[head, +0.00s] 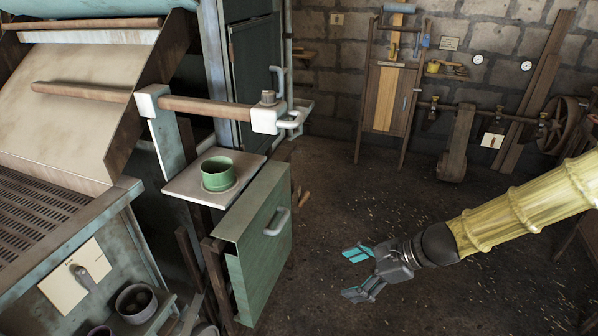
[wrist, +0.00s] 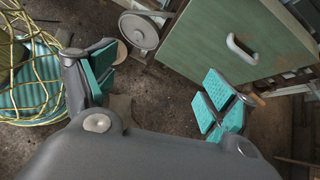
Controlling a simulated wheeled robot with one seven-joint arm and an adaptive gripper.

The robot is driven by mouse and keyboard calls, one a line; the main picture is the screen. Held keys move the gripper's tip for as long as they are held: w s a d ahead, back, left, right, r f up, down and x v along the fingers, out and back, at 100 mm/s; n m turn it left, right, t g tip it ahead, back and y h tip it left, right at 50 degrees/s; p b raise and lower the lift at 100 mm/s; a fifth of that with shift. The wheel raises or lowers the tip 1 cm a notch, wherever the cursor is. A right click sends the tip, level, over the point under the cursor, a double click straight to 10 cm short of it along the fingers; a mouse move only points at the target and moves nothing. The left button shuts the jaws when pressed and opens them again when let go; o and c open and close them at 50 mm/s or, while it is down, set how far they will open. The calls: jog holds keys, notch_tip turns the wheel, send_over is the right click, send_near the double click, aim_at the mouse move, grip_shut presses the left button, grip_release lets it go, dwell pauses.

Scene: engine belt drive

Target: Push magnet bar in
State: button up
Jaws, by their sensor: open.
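No part is labelled as the magnet bar. The likeliest match is the brown rod (head: 205,107) in the head view, sticking out from the machine's side. It runs through a pale bracket (head: 152,100) to a white end block (head: 267,119) with a grey knob on top. My gripper (head: 357,273) is open and empty over the floor, right of and lower in the picture than the rod, apart from it. In the wrist view my gripper (wrist: 160,90) shows its teal-padded fingers spread with nothing between them. I cannot make out the rod in the wrist view.
A green panel (head: 262,245) with a pale handle hangs below a shelf holding a green cup (head: 218,174). The panel also shows in the wrist view (wrist: 205,40).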

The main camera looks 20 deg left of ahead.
jog(key=w+a+r+m+y, duration=0.1)
jog(key=w+a+r+y, duration=0.15)
jog(key=r, duration=0.55)
jog(key=w+a+r+m+y, duration=0.1)
jog(key=w+a+r, duration=0.15)
jog(key=r, duration=0.45)
jog(key=m+t+y, duration=0.1)
jog(key=y, duration=0.4)
send_near(303, 120)
jog(key=shift+a+r+p, duration=0.15)
jog(key=shift+a+p, duration=1.15)
jog(key=shift+a, duration=4.1)
jog(key=c, duration=1.5)
